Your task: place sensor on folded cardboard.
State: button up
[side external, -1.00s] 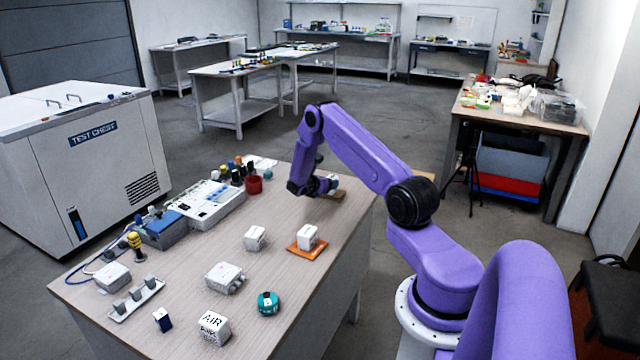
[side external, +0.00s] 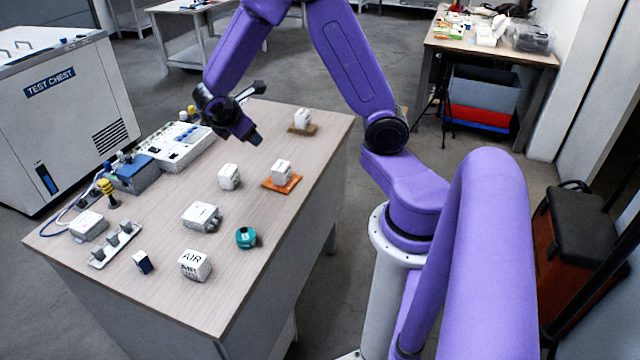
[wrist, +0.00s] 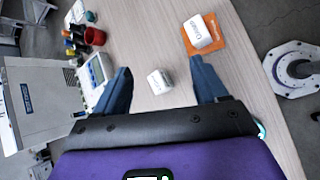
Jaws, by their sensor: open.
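A white block-shaped sensor (side external: 303,118) sits on a small brown piece of folded cardboard (side external: 301,129) at the table's far right corner. My gripper (side external: 257,114) is open and empty, raised above the table to the left of the cardboard and apart from it. In the wrist view my gripper (wrist: 160,64) shows its two blue fingers spread wide. A loose white block (wrist: 160,82) appears between them, but on the table below; it also shows in the side view (side external: 229,176). The cardboard is not seen in the wrist view.
Another white block (side external: 281,171) rests on an orange mat (side external: 282,184). Nearby stand a white box (side external: 201,217), an AIR-labelled block (side external: 195,264) and a teal round item (side external: 246,238). A meter panel (side external: 178,143) lines the left edge. A red cup (wrist: 95,37) shows in the wrist view.

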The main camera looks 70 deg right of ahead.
jog(key=s+a+r+y, duration=0.1)
jog(key=s+a+y, duration=0.2)
jog(key=s+a, duration=0.3)
jog(key=s+a+r+g+y, duration=0.1)
jog(key=s+a+r+y, duration=0.1)
jog(key=s+a, duration=0.4)
jog(key=s+a+r+m+y, duration=0.1)
jog(key=s+a+y, duration=0.2)
jog(key=s, duration=1.1)
jog(key=a, duration=0.3)
jog(key=shift+s+a+r+g+y, duration=0.2)
jog(key=shift+s+g+y, duration=0.1)
jog(key=shift+y, duration=0.1)
